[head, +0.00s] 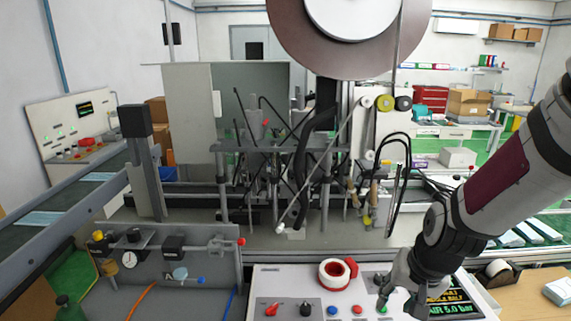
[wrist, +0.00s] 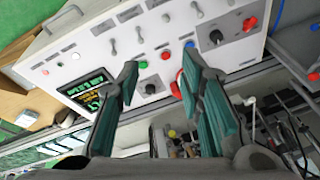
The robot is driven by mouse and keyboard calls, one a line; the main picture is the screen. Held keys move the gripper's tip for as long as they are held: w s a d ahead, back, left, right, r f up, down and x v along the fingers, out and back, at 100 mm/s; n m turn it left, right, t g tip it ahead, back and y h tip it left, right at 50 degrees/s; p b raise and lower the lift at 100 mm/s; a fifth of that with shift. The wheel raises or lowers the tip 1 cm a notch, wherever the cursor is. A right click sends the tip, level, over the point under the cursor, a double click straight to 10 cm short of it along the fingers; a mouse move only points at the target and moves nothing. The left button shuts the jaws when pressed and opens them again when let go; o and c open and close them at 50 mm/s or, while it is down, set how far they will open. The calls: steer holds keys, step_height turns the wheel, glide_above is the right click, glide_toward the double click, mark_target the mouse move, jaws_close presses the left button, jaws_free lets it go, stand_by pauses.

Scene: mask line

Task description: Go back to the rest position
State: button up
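My gripper (head: 398,292) hangs over the right part of the white control panel (head: 262,281) in the head view, in front of the panel's dark screen. In the wrist view my gripper (wrist: 160,85) shows two teal-padded fingers spread apart, with nothing between them. Beyond the fingers lie the panel's knobs, switches and buttons. Whether a fingertip touches the panel cannot be told. My arm comes in from the right side of the head view and hides part of the screen.
The mask machine (head: 285,150) with a large reel (head: 283,22) stands behind. A conveyor (head: 50,228) with light-blue masks runs at left. A wooden table (head: 530,298) is at lower right.

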steer(key=s+a+r+n+t, duration=0.2)
steer(key=s+a+r+n, duration=0.1)
steer(key=s+r, duration=1.2)
step_height(320, 180, up, 4)
steer(key=shift+a+r+n+h, duration=0.2)
steer(key=shift+n+h, duration=0.1)
steer(key=shift+n, duration=0.5)
steer(key=shift+s, duration=0.1)
